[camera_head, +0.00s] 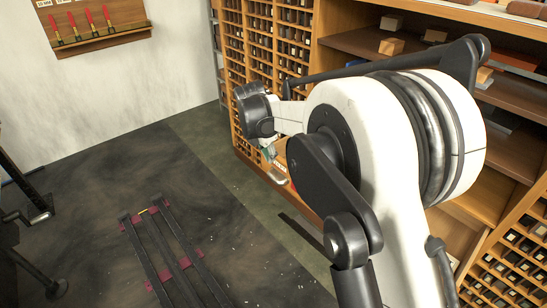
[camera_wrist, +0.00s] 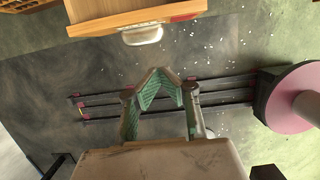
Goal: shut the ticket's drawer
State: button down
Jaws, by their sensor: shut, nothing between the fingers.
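A wooden drawer (camera_wrist: 112,22) stands out at the top of the wrist view. Its interior shows behind the front edge, so it is at least partly open. A pale metal handle (camera_wrist: 141,35) is on its front, and a red patch marks the front's right end. My gripper (camera_wrist: 162,78) has green-padded fingers that meet at the tips, with nothing between them. The tips are below the handle in the picture and apart from it. In the head view my gripper (camera_head: 268,152) is small, beside the cabinet's lower part and partly hidden by my arm. I cannot make out a ticket.
A type cabinet (camera_head: 262,60) with many small compartments and shelves (camera_head: 385,45) stands behind my arm. Dark rails with red brackets (camera_head: 165,250) lie on the floor at left. A pink-topped round stand (camera_wrist: 290,98) is at right in the wrist view.

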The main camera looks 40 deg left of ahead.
aim_at(280, 168)
jog(key=shift+w+d+f+b, duration=0.2)
jog(key=shift+w+f+b, duration=0.35)
jog(key=shift+w+f, duration=0.55)
jog(key=shift+w+d+f+b, duration=0.25)
jog(key=shift+w+f+b, duration=0.5)
jog(key=shift+f, duration=0.7)
jog(key=shift+w+d+f+b, duration=0.2)
jog(key=shift+w+f+b, duration=0.2)
jog(key=shift+w+f, duration=0.75)
jog(key=shift+f, duration=0.1)
